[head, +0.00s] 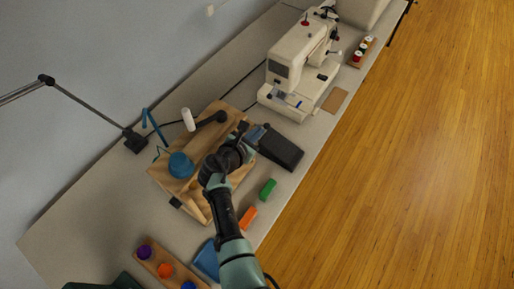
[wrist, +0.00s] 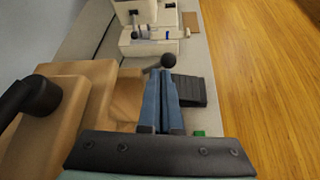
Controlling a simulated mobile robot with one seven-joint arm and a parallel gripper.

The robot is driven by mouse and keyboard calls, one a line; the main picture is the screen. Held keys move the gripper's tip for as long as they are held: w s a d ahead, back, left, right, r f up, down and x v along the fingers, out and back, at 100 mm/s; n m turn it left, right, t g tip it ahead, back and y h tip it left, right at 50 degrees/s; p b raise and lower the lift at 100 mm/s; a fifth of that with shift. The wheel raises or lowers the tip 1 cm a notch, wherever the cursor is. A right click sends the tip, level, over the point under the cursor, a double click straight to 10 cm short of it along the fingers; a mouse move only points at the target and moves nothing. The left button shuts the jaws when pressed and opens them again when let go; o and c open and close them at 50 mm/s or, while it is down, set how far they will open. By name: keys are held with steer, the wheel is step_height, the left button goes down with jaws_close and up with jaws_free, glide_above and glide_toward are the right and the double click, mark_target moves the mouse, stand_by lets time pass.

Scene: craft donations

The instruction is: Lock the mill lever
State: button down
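The wooden mill (head: 222,178) stands on the bench in the head view, and its wood also fills the left of the wrist view (wrist: 75,110). A black ball knob (wrist: 169,61), seemingly the lever's end, shows just past the tips of my gripper (wrist: 167,76). The fingers lie close together and look shut. I cannot tell whether the knob touches them or whether the lever's shaft is between them. In the head view my gripper (head: 257,133) is over the mill's right side, and my arm hides part of the mill.
A black pedal (head: 281,149) lies just right of my gripper. A cream sewing machine (head: 300,65) stands beyond. Green (head: 267,188) and orange (head: 248,217) blocks lie near the front edge. A black crank-like part (head: 211,118) and a blue round piece (head: 181,165) sit at the mill.

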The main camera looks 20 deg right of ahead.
steer(key=shift+w+a+r, duration=0.1)
steer(key=shift+w+r, duration=0.15)
steer(key=shift+r, duration=0.1)
stand_by(0.7)
